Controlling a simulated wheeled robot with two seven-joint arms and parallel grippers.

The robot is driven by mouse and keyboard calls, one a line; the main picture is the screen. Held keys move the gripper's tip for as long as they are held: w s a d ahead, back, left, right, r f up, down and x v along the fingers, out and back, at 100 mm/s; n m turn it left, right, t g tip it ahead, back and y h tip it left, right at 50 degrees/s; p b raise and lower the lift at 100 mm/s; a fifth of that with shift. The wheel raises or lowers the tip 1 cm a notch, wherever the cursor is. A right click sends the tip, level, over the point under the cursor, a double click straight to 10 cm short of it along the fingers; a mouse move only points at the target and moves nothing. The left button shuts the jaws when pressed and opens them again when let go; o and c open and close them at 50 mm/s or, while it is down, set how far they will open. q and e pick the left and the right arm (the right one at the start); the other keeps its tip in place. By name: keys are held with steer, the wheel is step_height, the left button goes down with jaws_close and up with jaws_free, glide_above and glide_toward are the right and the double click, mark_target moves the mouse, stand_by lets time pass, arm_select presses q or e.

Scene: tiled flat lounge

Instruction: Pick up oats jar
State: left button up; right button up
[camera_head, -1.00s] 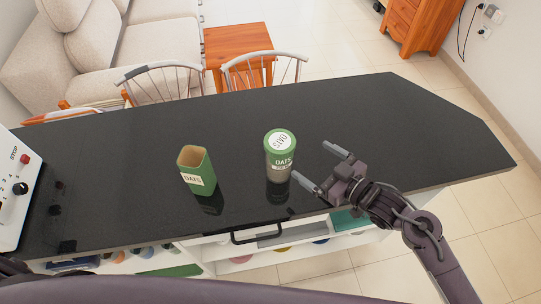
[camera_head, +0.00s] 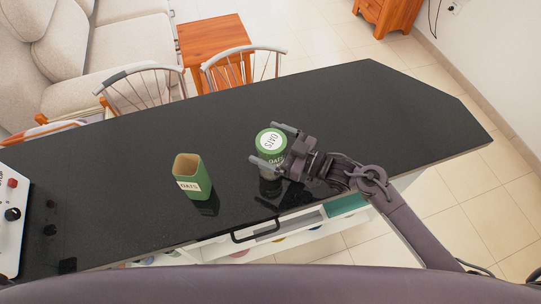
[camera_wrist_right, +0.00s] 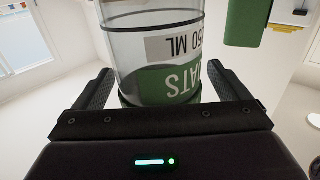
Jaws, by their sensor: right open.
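My right gripper (camera_head: 272,146) is open, with one finger on the far side of the jar and one on the near side. Whether the fingers touch the jar cannot be told. A green open-topped box (camera_head: 192,177) labelled OATS stands to the left of the jar; it also shows in the right wrist view (camera_wrist_right: 245,20). My left gripper is not in view.
The black counter (camera_head: 340,105) is clear to the right of and behind the jar. A white control panel (camera_head: 12,225) with knobs stands at the left end. Chairs (camera_head: 240,70) stand behind the counter. A drawer handle (camera_head: 255,232) sticks out below the front edge.

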steer(key=shift+c, duration=0.5)
steer(key=c, duration=1.5)
steer(key=shift+r, duration=0.15)
steer(key=shift+c, duration=0.2)
